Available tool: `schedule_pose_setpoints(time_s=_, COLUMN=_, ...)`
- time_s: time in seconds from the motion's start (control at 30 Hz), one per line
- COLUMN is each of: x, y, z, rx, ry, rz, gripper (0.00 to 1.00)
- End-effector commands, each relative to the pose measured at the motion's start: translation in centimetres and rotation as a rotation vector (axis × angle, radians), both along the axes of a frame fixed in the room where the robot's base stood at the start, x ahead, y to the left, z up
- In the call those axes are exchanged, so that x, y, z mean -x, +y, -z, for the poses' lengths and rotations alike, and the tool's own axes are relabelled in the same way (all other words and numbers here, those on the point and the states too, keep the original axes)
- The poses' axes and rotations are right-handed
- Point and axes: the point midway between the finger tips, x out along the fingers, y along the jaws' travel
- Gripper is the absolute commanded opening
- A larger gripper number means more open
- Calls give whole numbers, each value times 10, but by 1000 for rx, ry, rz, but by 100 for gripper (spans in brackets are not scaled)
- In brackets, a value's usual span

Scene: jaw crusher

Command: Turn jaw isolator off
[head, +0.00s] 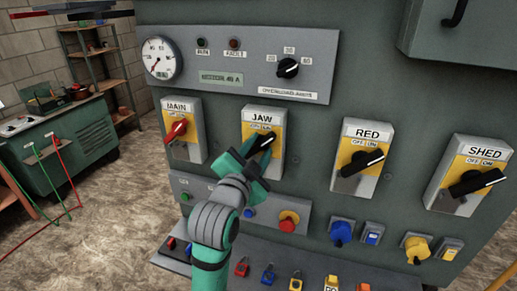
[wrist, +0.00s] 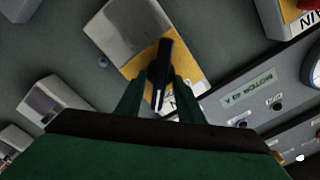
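The JAW isolator (head: 277,157) is a grey box with a yellow plate on the green panel, between the MAIN and RED isolators. Its black handle (head: 264,140) slants up and right toward the ON side of the label. It also shows in the wrist view (wrist: 163,60), its white-marked end at the label edge. My gripper (head: 254,151) is at this handle, its fingers (wrist: 161,78) on either side of it. They look apart with a narrow gap; contact is unclear. My gripper hides the lower part of the isolator in the head view.
The MAIN isolator (head: 180,130) with a red handle is close on the left. The RED (head: 362,157) and SHED (head: 470,178) isolators stand to the right. A red push button (head: 289,221) is below my gripper. Several coloured padlocks lie on the shelf below.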

Motion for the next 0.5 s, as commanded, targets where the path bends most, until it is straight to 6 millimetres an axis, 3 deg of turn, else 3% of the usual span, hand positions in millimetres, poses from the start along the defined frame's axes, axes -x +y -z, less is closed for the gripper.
schedule_pose_setpoints(time_s=0.03, x=0, y=0, z=0, rx=0, ry=0, rz=0, gripper=22)
schedule_pose_setpoints(time_s=0.13, x=0, y=0, z=0, rx=0, ry=0, rz=0, gripper=0)
schedule_pose_setpoints(time_s=0.5, x=0, y=0, z=0, rx=35, ry=12, rz=1, gripper=0)
